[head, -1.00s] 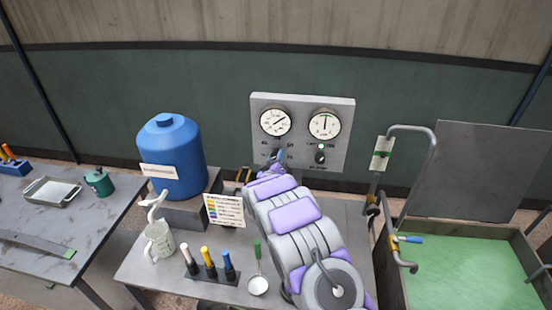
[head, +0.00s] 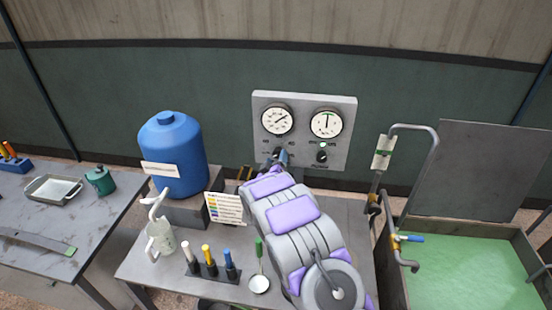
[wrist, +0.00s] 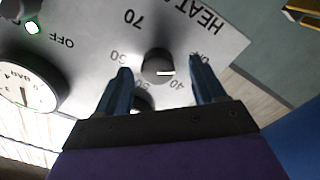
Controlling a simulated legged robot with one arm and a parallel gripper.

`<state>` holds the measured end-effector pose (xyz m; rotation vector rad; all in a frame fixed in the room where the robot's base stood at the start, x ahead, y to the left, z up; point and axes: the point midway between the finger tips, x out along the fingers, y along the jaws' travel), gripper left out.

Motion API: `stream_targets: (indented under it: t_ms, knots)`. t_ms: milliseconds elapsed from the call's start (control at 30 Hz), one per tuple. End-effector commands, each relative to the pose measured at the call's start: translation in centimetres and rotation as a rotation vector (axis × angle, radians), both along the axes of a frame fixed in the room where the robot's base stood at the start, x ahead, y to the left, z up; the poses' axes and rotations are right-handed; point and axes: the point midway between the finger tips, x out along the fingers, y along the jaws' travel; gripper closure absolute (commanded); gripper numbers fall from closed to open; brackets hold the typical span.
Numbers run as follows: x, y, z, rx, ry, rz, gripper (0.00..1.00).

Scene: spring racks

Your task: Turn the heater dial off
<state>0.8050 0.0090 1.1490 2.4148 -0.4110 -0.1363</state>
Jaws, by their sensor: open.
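The heater dial (wrist: 158,65) is a dark round knob with a white pointer line on the grey panel (head: 347,110). It shows in the wrist view, where the panel appears upside down, with a HEAT label and numbers such as 70 and 40 around it. My gripper (wrist: 160,75) is open, with one blue finger on each side of the dial. I cannot tell whether either finger touches it. In the head view my gripper (head: 280,157) is at the panel's lower left and hides the dial.
Two gauges (head: 278,121) (head: 326,123) sit above the knobs. A second knob (head: 322,157) with a green light is right of my gripper. A green-bottomed basin (head: 465,270) stands right.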

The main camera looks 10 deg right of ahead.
Motion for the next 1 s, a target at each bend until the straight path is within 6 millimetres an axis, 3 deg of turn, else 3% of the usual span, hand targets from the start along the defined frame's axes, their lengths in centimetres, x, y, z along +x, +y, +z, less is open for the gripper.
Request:
stream_targets:
  t_ms: [700, 1000]
  knots:
    - [-12.0, 4.5, -0.2, -0.001, 0.001, 0.004, 0.31]
    - [-14.5, 5.2, -0.3, -0.001, 0.0, 0.001, 0.31]
